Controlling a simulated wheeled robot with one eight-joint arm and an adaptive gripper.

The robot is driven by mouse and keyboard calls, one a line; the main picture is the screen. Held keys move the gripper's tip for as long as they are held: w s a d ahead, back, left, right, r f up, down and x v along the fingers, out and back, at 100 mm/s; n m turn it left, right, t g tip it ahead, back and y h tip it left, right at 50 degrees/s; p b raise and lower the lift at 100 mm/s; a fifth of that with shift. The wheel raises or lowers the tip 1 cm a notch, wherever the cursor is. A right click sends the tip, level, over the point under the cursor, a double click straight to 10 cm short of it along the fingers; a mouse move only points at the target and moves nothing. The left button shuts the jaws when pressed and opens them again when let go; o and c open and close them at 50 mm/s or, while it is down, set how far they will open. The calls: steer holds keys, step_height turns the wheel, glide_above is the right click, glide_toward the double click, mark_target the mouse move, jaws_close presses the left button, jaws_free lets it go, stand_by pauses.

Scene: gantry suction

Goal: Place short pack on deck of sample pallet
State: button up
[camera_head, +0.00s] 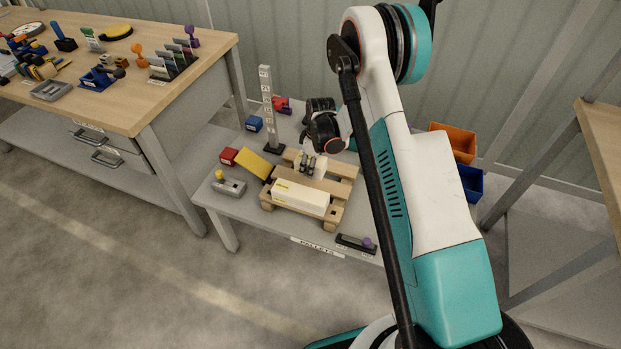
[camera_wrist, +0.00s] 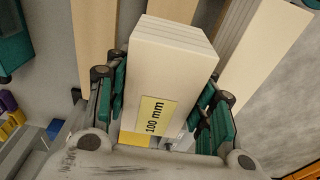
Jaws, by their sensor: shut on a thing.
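The sample pallet (camera_head: 332,222) is a wooden slatted pallet on the low grey table. A long white pack (camera_head: 300,197) with a yellow label lies along its front side; it also shows at the right in the wrist view (camera_wrist: 262,65). My gripper (camera_head: 308,164) is over the pallet behind the long pack, pointing down. In the wrist view its teal fingers (camera_wrist: 165,105) are shut on the short pack (camera_wrist: 172,50), a cream layered block with a yellow "100 mm" label. Pallet slats (camera_wrist: 95,35) show below it. I cannot tell whether the short pack touches the deck.
A marked post (camera_head: 266,105) stands behind the pallet. A tilted yellow block (camera_head: 253,165), a red box (camera_head: 229,156) and a grey button box (camera_head: 228,187) are left. Orange (camera_head: 453,142) and blue bins (camera_head: 470,183) are right.

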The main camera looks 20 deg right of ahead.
mark_target(311, 181)
steer(key=shift+f+b, duration=0.85)
steer(key=shift+f, duration=1.9)
steer(key=shift+f, duration=0.15)
steer(key=o, duration=1.2)
steer(key=shift+r, duration=0.2)
